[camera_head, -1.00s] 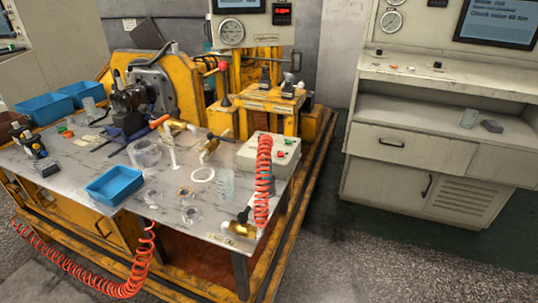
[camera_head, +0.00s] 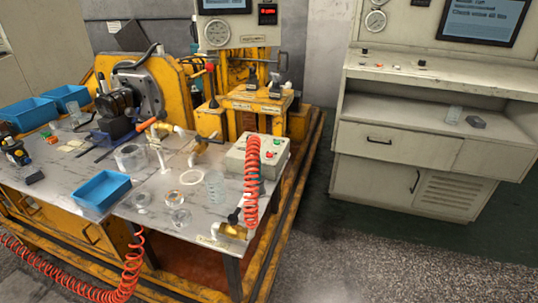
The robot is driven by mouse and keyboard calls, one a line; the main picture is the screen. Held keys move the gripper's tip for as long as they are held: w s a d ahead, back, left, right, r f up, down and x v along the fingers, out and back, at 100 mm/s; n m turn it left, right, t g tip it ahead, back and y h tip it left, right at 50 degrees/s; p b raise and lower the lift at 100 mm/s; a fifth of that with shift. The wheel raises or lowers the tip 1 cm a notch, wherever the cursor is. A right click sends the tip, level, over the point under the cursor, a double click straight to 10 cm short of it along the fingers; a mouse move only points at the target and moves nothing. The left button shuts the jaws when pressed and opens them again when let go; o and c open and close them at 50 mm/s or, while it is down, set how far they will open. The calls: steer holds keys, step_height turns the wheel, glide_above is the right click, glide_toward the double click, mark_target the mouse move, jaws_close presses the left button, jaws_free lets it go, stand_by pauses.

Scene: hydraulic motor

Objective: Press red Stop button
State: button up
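A pale control box (camera_head: 255,160) sits at the right end of the metal worktable (camera_head: 150,220). Its top carries a small red button (camera_head: 269,154) and a small green one (camera_head: 277,142). A red coiled hose hangs in front of the box and hides part of it. The grey console (camera_head: 440,85) on the right has several small controls on its ledge, with a reddish one (camera_head: 379,65) among them. Labels are too small to read, so I cannot tell which button is marked Stop. My gripper is not in view.
Blue trays (camera_head: 100,191), clear rings and brass fittings lie on the worktable. The red coiled hose (camera_head: 251,185) hangs at its right end. A yellow motor rig (camera_head: 170,80) stands behind. Open floor (camera_head: 350,240) lies between the worktable and the console.

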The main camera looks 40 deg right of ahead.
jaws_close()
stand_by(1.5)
